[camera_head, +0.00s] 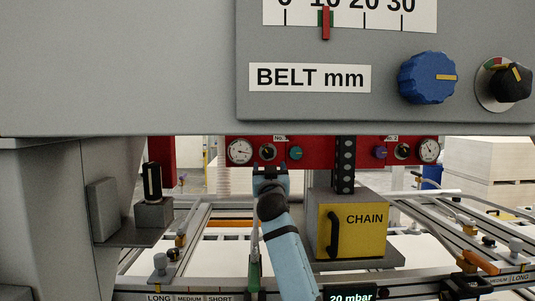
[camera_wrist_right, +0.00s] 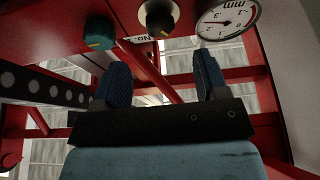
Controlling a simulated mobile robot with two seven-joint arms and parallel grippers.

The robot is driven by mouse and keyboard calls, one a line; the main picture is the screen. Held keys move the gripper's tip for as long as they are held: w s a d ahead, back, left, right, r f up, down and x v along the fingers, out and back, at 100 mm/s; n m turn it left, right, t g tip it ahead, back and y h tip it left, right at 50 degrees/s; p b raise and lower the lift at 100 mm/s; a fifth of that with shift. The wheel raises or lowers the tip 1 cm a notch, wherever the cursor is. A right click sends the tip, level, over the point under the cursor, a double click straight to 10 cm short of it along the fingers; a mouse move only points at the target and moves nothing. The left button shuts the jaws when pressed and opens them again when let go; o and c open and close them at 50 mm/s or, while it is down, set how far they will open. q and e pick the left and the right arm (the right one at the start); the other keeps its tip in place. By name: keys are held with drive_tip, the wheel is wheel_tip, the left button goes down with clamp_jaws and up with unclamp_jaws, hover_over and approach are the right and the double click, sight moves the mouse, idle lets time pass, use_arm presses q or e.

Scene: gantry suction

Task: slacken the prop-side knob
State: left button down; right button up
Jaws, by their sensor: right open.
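A red beam (camera_head: 336,151) carries two small panels. The left panel has a white dial gauge (camera_head: 239,151), a black knob (camera_head: 267,152) and a teal knob (camera_head: 295,153). The right panel has a blue-purple knob (camera_head: 380,153), a black knob (camera_head: 402,151) and a gauge (camera_head: 430,151). No label shows which is prop-side. My right gripper (camera_head: 269,168) is open and empty just below the left panel's black knob. In the right wrist view its fingers (camera_wrist_right: 161,75) point toward that black knob (camera_wrist_right: 158,17), apart from it; the teal knob (camera_wrist_right: 98,32) and gauge (camera_wrist_right: 228,18) flank it. My left gripper is out of view.
A grey overhead panel with a blue knob (camera_head: 427,77) and a black knob (camera_head: 511,83) fills the top. A yellow CHAIN box (camera_head: 360,232) stands right of my arm, below a black perforated column (camera_head: 344,165). Rails and clamps spread below.

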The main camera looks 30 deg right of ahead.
sight(269, 154)
drive_tip(key=x, duration=0.7)
drive_tip(key=shift+r+p, duration=0.1)
drive_tip(key=shift+p, duration=0.3)
drive_tip(key=shift+w+d, duration=0.25)
drive_tip(key=shift+w, duration=0.15)
drive_tip(key=c, duration=0.8)
drive_tip(key=shift+c, duration=0.6)
drive_tip(key=shift+n, duration=0.3)
drive_tip(key=shift+d+r+n+t+y, duration=0.1)
drive_tip(key=shift+n+t+y, duration=0.3)
drive_tip(key=shift+n+y, duration=0.9)
drive_tip(key=n+y, duration=0.1)
drive_tip(key=n, duration=0.4)
drive_tip(key=shift+s+p, duration=0.1)
drive_tip(key=shift+p, duration=0.2)
drive_tip(key=shift+n+y, duration=0.5)
drive_tip(key=shift+n, duration=0.1)
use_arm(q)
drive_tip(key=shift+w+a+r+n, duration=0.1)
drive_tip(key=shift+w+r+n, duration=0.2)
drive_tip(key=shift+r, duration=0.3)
use_arm(e)
drive_tip(key=shift+n, duration=0.4)
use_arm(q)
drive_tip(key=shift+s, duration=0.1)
use_arm(e)
drive_tip(key=shift+y, duration=0.4)
